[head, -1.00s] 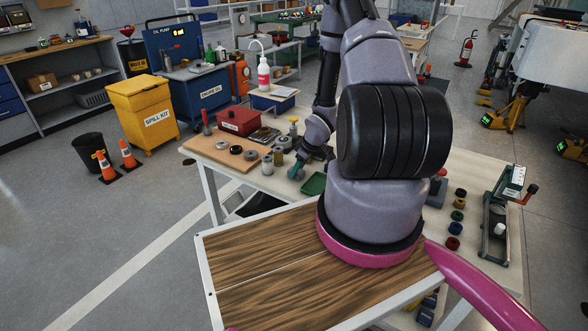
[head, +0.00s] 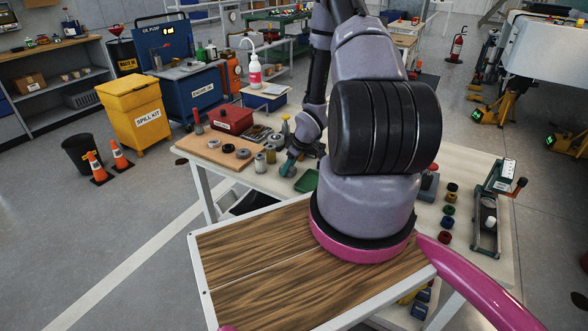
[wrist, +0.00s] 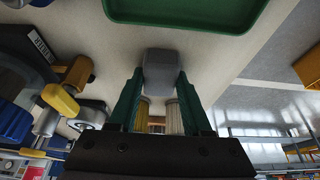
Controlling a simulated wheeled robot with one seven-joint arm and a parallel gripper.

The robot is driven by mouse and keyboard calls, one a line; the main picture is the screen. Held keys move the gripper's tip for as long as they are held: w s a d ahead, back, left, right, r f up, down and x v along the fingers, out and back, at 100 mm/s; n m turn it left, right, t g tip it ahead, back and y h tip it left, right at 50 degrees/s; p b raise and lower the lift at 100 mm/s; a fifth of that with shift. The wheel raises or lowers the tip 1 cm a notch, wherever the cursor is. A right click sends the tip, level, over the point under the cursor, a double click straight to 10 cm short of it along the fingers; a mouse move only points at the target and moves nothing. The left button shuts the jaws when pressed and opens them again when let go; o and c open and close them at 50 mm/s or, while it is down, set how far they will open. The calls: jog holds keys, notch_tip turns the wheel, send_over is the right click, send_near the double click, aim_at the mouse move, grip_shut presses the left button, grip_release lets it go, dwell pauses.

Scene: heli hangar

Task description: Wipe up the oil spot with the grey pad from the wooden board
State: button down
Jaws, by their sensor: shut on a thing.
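My gripper (head: 286,168) hangs low over the workbench, beside the green tray (head: 307,181) and right of the tan wooden board (head: 192,147). In the wrist view its teal fingers (wrist: 159,88) are shut on the grey pad (wrist: 160,70), a small block at the fingertips. The green tray also shows in the wrist view (wrist: 185,14), beyond the pad. The wooden board holds several rings and small parts. My arm hides much of the bench's middle. I cannot make out the oil spot in either view.
The pale workbench (head: 470,172) carries a red toolbox (head: 232,120), small jars and a yellow-topped item near my gripper. Coloured caps and a clamp-like fixture (head: 487,222) stand on its right side. A yellow spill kit bin (head: 135,115) and cones stand on the floor at left.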

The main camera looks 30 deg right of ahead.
aim_at(277, 169)
jog(key=shift+w+a, duration=0.6)
jog(key=shift+w, duration=0.25)
jog(key=shift+w+a, duration=0.55)
jog(key=shift+w, duration=0.25)
jog(key=shift+r, duration=0.1)
jog(key=shift+r, duration=2.95)
jog(key=shift+r, duration=0.15)
notch_tip(277, 169, up, 3)
jog(key=shift+f, duration=0.15)
jog(key=shift+w, duration=0.1)
